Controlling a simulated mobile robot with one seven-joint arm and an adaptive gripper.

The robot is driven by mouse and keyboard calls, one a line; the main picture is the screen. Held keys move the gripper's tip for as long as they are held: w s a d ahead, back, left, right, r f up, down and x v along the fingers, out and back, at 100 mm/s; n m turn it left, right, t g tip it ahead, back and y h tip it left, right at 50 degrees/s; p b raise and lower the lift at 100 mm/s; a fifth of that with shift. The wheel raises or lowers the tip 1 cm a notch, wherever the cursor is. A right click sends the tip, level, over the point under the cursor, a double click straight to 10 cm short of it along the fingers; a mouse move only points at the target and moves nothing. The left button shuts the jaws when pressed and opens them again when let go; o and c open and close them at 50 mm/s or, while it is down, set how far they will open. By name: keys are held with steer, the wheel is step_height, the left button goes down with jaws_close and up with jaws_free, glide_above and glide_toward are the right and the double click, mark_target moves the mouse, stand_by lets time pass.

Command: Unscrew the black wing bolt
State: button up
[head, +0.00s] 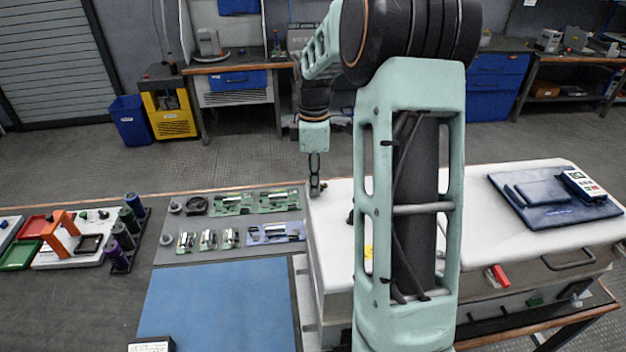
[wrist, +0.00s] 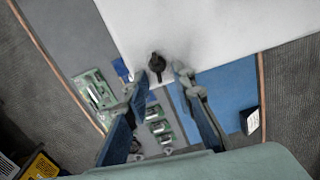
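The black wing bolt (wrist: 157,66) stands on the white top of the box near its corner in the wrist view. My gripper (wrist: 160,76) is open, with one fingertip on each side of the bolt in that view and a visible gap to both. I cannot tell whether the tips are level with the bolt's wings or still above them. In the head view my gripper (head: 315,188) points down at the left edge of the white box top (head: 520,228). The bolt is hard to make out there, close to the fingertips.
Green circuit boards (head: 232,203) lie on a grey mat left of the box, beside a blue mat (head: 215,305). Purple and green cylinders (head: 122,237) stand farther left. A blue folder (head: 545,200) and a meter (head: 583,186) lie on the box's right side.

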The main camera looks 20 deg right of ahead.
steer(key=shift+a+r, duration=0.1)
steer(key=shift+a, duration=0.05)
steer(key=shift+w+r, duration=0.1)
steer(key=shift+r, duration=0.2)
step_height(320, 180, up, 11)
steer(key=shift+r, duration=0.2)
stand_by(0.4)
